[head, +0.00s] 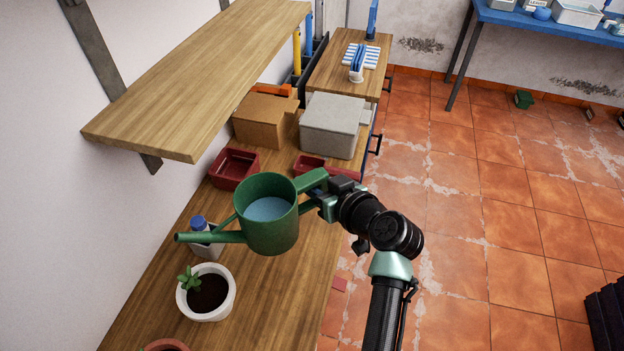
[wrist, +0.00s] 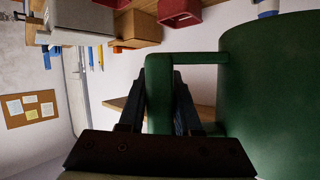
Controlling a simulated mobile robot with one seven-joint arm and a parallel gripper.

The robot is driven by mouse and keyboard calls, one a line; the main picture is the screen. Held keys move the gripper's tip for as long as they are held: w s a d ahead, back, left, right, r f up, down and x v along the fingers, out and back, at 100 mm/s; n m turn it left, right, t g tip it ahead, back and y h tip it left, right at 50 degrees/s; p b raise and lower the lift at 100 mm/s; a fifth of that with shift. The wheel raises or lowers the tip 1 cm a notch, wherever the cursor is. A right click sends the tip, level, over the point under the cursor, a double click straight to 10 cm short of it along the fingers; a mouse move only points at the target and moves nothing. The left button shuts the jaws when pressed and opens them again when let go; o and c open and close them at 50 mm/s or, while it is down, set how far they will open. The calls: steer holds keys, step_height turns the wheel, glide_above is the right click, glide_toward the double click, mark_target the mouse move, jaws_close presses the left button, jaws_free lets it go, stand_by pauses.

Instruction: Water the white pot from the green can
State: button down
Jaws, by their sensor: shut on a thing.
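The green can (head: 262,232) is a watering can with pale blue water showing inside. It is held above the wooden bench in the head view, roughly upright, with its spout pointing left. My gripper (head: 322,195) is shut on the can's handle at its right side. In the wrist view the gripper (wrist: 160,110) has the green handle between its fingers, and the can's body (wrist: 275,90) fills the right side. The white pot (head: 230,291) stands on the bench below and left of the can, with dark soil and a small green plant. The spout tip is apart from the pot, above and behind it.
A grey container with a blue-capped bottle (head: 198,224) stands behind the spout. Red bins (head: 234,168), a cardboard box (head: 262,120) and a grey box (head: 334,125) sit farther back. A wooden shelf (head: 200,75) overhangs the bench. A terracotta pot (head: 166,345) is at the bottom edge.

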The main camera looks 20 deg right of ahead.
step_height(320, 180, down, 9)
steer(key=n+b, duration=0.1)
steer(key=b, duration=0.9)
steer(key=shift+d+r+h, duration=0.15)
steer(key=shift+d+h, duration=0.15)
steer(key=shift+d, duration=0.05)
steer(key=shift+w, duration=0.1)
step_height(320, 180, up, 8)
steer(key=n+t+h, duration=0.1)
steer(key=n+h, duration=0.1)
steer(key=n, duration=0.1)
steer(key=shift+a+r, duration=0.25)
steer(key=shift+a, duration=0.15)
stand_by(0.3)
